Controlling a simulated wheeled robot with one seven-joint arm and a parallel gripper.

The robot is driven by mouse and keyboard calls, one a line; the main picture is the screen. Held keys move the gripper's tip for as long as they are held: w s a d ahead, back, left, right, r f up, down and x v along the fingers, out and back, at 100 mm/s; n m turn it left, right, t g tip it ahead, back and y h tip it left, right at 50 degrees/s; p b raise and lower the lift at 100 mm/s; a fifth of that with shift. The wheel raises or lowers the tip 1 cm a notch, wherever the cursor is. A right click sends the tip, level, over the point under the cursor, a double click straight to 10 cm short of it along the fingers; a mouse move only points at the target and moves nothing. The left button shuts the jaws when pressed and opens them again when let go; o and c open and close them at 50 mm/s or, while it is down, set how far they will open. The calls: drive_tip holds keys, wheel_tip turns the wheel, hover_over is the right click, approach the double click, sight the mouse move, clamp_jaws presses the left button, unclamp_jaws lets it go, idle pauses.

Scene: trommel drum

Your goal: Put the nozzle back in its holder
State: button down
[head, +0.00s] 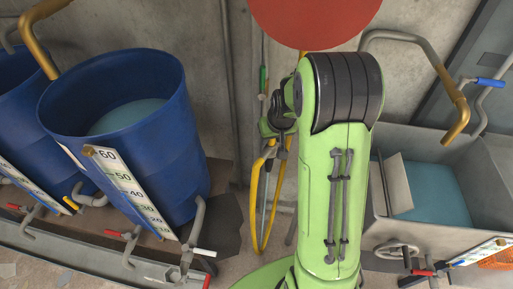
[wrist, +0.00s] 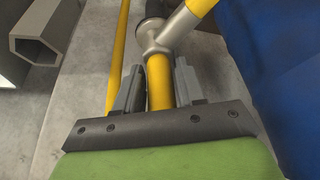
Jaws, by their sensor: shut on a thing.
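My gripper (wrist: 158,84) is shut on the nozzle (wrist: 160,68), with one grey finger on each side of its yellow tube. The nozzle's grey branching joint and another yellow piece show just beyond the fingers in the wrist view. A grey hollow hexagonal tube (wrist: 40,52), perhaps the holder, is at the upper left there, apart from the nozzle. In the head view my gripper (head: 271,150) is small and partly hidden beside my green arm. A yellow hose (head: 254,225) hangs in a loop below it. The nozzle's far end is cut off in the wrist view.
Blue barrels (head: 190,150) with level scales stand at the left. A grey metal basin (head: 490,185) holding blue liquid is at the right, under a bent pipe. A red disc (head: 315,20) is at the top. A concrete wall lies behind.

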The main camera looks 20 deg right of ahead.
drive_tip(key=s+d+r+m+p, duration=0.1)
drive_tip(key=s+d+r+p, duration=0.2)
drive_tip(key=d+r+p, duration=0.5)
drive_tip(key=s+d+r+m+p, duration=0.1)
drive_tip(key=s+d+r, duration=0.35)
drive_tip(key=r, duration=0.75)
drive_tip(key=d+b+x, duration=0.1)
drive_tip(key=b+x, duration=0.4)
drive_tip(key=x, duration=0.2)
drive_tip(key=shift+s+f+h+b, duration=0.25)
drive_tip(key=shift+f+h+b, duration=0.05)
drive_tip(key=shift+h, duration=0.1)
drive_tip(key=shift+f, duration=0.1)
drive_tip(key=shift+f+b, duration=0.35)
drive_tip(key=shift+b, duration=0.05)
drive_tip(key=shift+f, duration=0.1)
drive_tip(key=shift+f+b, duration=1.45)
drive_tip(key=shift+f, duration=0.1)
drive_tip(key=shift+f, duration=0.1)
drive_tip(key=shift+f+b, duration=1.45)
drive_tip(key=shift+f, duration=0.2)
